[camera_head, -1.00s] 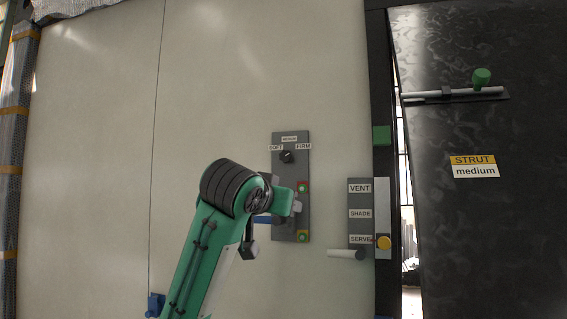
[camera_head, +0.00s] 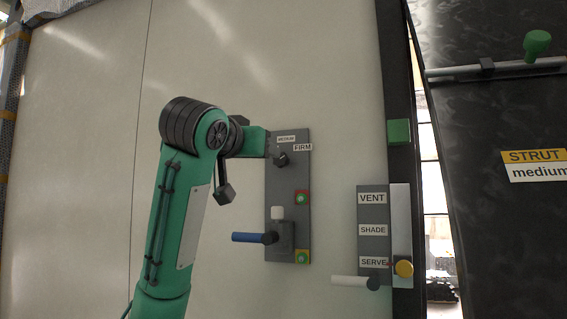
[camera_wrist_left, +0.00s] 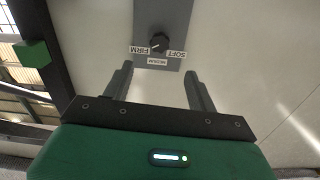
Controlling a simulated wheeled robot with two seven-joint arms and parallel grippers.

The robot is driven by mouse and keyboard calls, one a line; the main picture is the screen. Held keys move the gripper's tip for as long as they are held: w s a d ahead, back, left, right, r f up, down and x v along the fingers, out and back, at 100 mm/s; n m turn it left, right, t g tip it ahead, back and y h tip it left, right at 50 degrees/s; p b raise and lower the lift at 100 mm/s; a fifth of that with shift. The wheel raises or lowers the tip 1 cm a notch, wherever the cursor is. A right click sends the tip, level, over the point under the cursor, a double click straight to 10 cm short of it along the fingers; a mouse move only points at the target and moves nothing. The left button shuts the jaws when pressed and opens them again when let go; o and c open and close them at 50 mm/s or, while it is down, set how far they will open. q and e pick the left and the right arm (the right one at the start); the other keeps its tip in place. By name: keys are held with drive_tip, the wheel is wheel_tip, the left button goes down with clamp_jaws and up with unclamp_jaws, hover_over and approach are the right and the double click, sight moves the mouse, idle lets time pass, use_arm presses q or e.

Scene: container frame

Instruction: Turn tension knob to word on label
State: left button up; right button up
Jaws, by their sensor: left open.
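The black tension knob (camera_head: 282,159) sits on the upper part of a grey panel (camera_head: 296,180). Labels MEDIUM (camera_head: 287,139) and FIRM (camera_head: 303,147) show beside it; SOFT is hidden behind my left arm in the head view. The wrist view, upside down, shows the knob (camera_wrist_left: 159,42) with FIRM, MEDIUM and SOFT (camera_wrist_left: 176,54) around it. A light mark on the knob seems to face FIRM. My left gripper (camera_wrist_left: 158,70) is open and empty, its fingers either side of the knob's line but short of it. A yellow-white label (camera_head: 537,166) reads "STRUT medium". My right gripper is out of view.
A VENT/SHADE/SERVE panel (camera_head: 372,215) with a white lever (camera_head: 352,281) stands right. A dark door (camera_head: 490,120) is farther right.

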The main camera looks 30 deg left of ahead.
use_arm(q)
drive_tip(key=p, duration=0.3)
approach(279, 159)
drive_tip(key=w, duration=0.1)
drive_tip(key=p+x, duration=0.2)
drive_tip(key=x, duration=0.5)
drive_tip(key=shift+w+a+p, duration=0.15)
drive_tip(key=shift+w+p, duration=0.2)
drive_tip(key=shift+p, duration=0.05)
drive_tip(key=c, duration=1)
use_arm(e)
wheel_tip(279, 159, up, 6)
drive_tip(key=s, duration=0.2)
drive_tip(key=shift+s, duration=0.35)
